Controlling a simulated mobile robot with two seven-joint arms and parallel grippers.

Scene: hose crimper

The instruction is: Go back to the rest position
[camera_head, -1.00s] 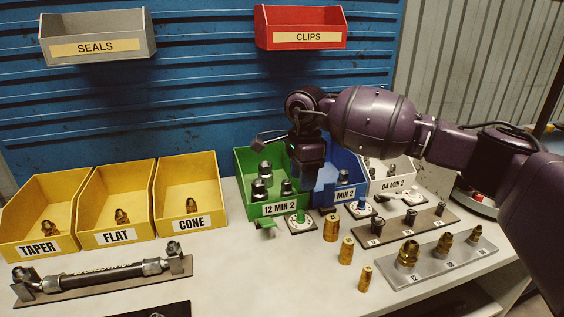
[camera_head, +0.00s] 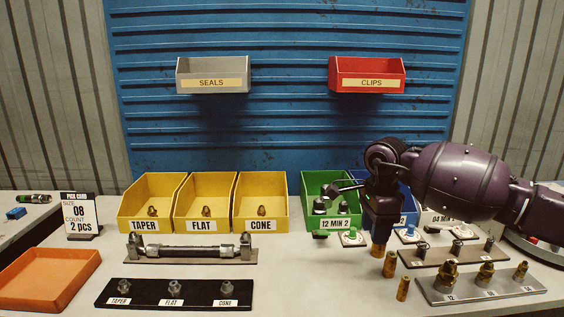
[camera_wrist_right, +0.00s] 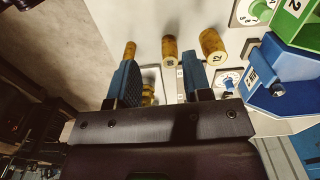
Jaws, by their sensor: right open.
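My right gripper (camera_head: 383,222) hangs pointing down in front of the blue bin (camera_head: 411,219), above the brass sleeves. In the right wrist view the same gripper (camera_wrist_right: 160,78) is open, its two blue fingers apart with nothing gripped. Beyond the fingertips stand a small brass sleeve (camera_wrist_right: 129,49), a middle one (camera_wrist_right: 169,48) and a large one (camera_wrist_right: 212,44). In the head view the large sleeve (camera_head: 378,251) is partly hidden by the gripper; the others (camera_head: 390,265) (camera_head: 402,289) stand in front. My left gripper is out of view.
The green bin (camera_head: 335,224) is left of the gripper. A dark rack (camera_head: 445,256) and a grey rack with brass fittings (camera_head: 470,292) stand to the right. Yellow bins (camera_head: 205,226), a hose fixture (camera_head: 185,262) and an orange tray (camera_head: 48,280) lie left. The front middle is clear.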

